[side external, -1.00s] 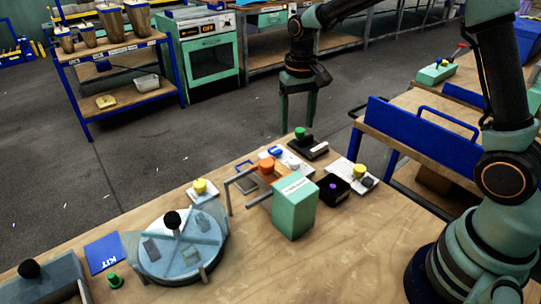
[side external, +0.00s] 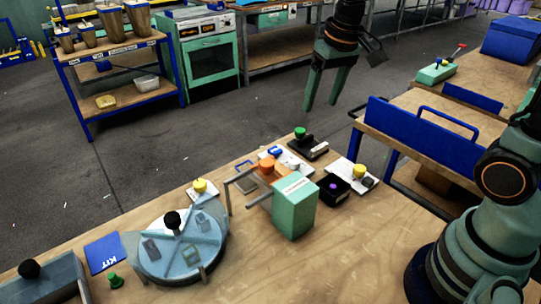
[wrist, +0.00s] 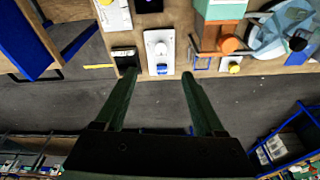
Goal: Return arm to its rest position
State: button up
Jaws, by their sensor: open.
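My gripper (side external: 322,106) hangs in the air beyond the far edge of the wooden table (side external: 150,200), above the grey floor. Its two green fingers are apart with nothing between them. In the wrist view my gripper (wrist: 160,73) is also open and empty, and its fingers point toward the table's edge. My arm is raised at the right side of the side view, and its upper part leaves the frame.
On the table stand a green box (side external: 295,208), an orange-knobbed press (side external: 266,166), a round clear-lidded turntable (side external: 180,245), a black tray (side external: 333,189) and a blue KIT card (side external: 104,253). A blue-panelled bench (side external: 420,130) stands to the right.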

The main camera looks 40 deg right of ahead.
jog(key=s+r+n+t, duration=0.1)
jog(key=s+r+t, duration=0.1)
jog(key=s, duration=0.7)
jog(key=shift+s+n+t, duration=0.15)
jog(key=shift+n+t, duration=0.25)
jog(key=shift+t, duration=0.2)
